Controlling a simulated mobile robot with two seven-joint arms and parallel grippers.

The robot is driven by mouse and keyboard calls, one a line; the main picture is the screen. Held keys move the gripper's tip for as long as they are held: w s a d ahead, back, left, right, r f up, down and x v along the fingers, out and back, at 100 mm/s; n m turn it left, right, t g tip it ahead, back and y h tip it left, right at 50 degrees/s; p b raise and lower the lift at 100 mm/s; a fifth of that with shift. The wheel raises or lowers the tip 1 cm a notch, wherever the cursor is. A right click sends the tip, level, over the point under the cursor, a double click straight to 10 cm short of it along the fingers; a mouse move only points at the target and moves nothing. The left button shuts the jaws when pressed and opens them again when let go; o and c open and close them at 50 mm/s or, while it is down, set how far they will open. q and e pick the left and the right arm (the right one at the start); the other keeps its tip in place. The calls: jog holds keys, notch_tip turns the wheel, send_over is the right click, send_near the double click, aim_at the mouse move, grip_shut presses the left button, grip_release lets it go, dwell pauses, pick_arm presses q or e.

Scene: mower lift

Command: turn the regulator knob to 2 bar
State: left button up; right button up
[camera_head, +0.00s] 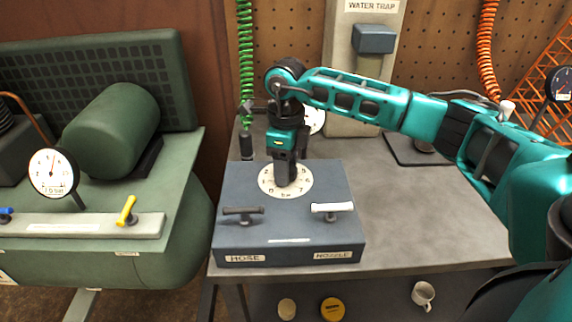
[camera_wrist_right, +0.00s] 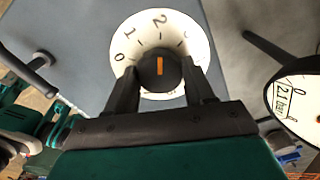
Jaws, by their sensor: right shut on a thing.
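The regulator dial (camera_head: 301,190) is a white numbered disc on top of a blue-grey box (camera_head: 230,182). My right gripper (camera_head: 286,170) points down over its middle, with its fingers shut on the dark knob. In the right wrist view the fingers (camera_wrist_right: 163,85) stand on both sides of the black knob (camera_wrist_right: 160,82). The knob's orange mark (camera_wrist_right: 160,66) points at the numeral 2 on the dial (camera_wrist_right: 128,42). A white round gauge (camera_wrist_right: 295,100) at the right edge carries a label that looks like 2.1 bar.
The box has a black HOSE handle (camera_head: 243,210) and a white NOZZLE handle (camera_head: 332,208) in front of the dial. A green compressor (camera_head: 112,130) with a gauge (camera_head: 53,172) stands at the left.

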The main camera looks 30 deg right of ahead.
jog(key=shift+w+r, duration=0.1)
jog(key=o, duration=1)
notch_tip(320, 180, up, 13)
jog(key=shift+f, duration=0.1)
dwell(0.5)
